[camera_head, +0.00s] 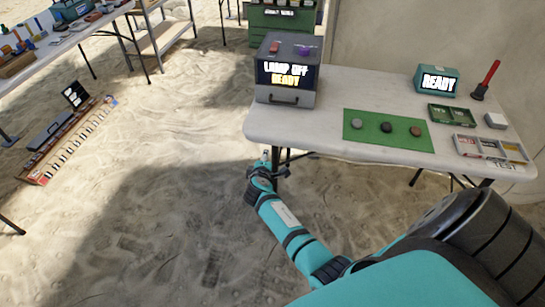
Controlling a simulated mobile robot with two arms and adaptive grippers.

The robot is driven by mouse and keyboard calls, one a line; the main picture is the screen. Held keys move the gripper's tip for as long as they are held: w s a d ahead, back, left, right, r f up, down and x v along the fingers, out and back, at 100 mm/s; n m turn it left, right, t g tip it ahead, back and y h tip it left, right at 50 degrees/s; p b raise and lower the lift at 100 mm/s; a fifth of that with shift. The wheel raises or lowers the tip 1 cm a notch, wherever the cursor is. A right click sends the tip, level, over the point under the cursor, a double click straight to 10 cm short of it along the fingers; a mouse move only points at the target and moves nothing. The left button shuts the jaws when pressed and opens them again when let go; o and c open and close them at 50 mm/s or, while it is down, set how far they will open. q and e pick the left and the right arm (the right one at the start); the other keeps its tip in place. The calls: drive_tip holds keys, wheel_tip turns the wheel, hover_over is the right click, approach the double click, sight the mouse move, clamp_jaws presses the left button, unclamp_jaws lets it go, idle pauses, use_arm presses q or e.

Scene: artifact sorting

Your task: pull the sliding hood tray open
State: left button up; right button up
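The hood is a grey box (287,70) on the left end of the white table, with a dark front panel reading "LAMP OFF READY". A dark handle (284,101) sits low on its front, on what looks like the tray front, which appears shut. My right arm reaches in from the lower right. Its gripper (265,157) is below and in front of the table's near left corner, apart from the handle. It is small and seen end-on, so I cannot tell whether its fingers are open or shut. My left gripper is not in view.
On the table (340,95) are a green mat (372,143) with several stones, a teal "READY" box (436,80), a green tray (452,115), a grey compartment tray (490,150) and a red-handled tool (487,78).

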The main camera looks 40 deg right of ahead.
drive_tip(key=s+a+f+g+y, duration=0.1)
drive_tip(key=s+a+f+y, duration=0.1)
drive_tip(key=s+a+f, duration=0.2)
drive_tip(key=s+a+f+m+g+y, duration=0.1)
drive_tip(key=s+a+f, duration=0.3)
drive_tip(key=s+f, duration=0.7)
wheel_tip(320, 180, down, 5)
drive_tip(key=shift+f+g+y+p, duration=0.15)
drive_tip(key=shift+g+y+p, duration=0.35)
drive_tip(key=shift+y, duration=0.4)
drive_tip(key=shift+a, duration=0.1)
